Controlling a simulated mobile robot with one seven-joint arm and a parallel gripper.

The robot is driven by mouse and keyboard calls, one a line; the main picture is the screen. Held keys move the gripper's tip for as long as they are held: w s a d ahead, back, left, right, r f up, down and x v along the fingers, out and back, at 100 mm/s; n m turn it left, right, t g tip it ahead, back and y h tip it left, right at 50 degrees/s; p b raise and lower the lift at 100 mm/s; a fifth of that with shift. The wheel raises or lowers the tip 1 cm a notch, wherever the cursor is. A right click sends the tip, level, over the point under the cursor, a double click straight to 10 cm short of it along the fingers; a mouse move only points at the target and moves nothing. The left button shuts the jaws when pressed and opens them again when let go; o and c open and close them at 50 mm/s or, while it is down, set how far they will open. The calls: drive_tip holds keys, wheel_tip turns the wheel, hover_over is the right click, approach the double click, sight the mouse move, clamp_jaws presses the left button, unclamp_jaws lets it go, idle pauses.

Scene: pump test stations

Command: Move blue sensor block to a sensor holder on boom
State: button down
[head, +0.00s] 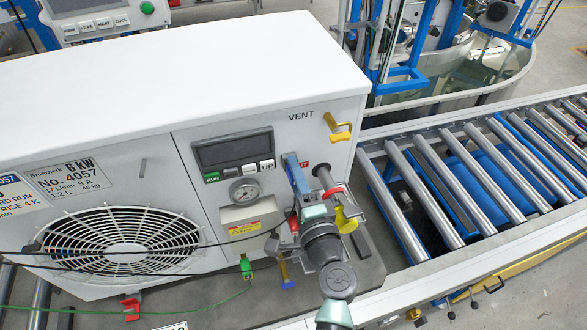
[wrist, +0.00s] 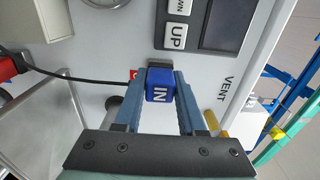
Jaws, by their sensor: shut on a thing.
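In the wrist view, the blue sensor block (wrist: 160,92), marked IN, sits between the two fingertips of my gripper (wrist: 160,84). My gripper is shut on it. A black cable (wrist: 75,75) runs in from the left and passes behind the left finger. In the head view, my gripper (head: 297,174) is in front of the white unit's panel, below the display and close to the red port label. The block cannot be told from the blue fingers there. I cannot make out the boom or its sensor holder in either view.
The white pump unit (head: 200,65) fills the left, with a fan grille (head: 120,240) and display (head: 232,150). A green clip (head: 246,266) sits below the gauge. A roller conveyor (head: 470,175) runs along the right.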

idle(0.3)
drive_tip(key=v, duration=0.6)
idle(1.0)
drive_tip(key=s+a+f+m+h+b, duration=0.1)
drive_tip(key=s+f+h, duration=0.4)
drive_tip(key=s+f, duration=0.8)
wheel_tip(320, 180, down, 3)
drive_tip(key=m+b, duration=0.1)
drive_tip(key=m, duration=0.1)
drive_tip(key=shift+r+m+t+h, duration=0.2)
drive_tip(key=shift+m+t+h, duration=0.1)
drive_tip(key=shift+t, duration=0.1)
drive_tip(key=shift+s+a, duration=0.15)
drive_tip(key=shift+a, duration=0.15)
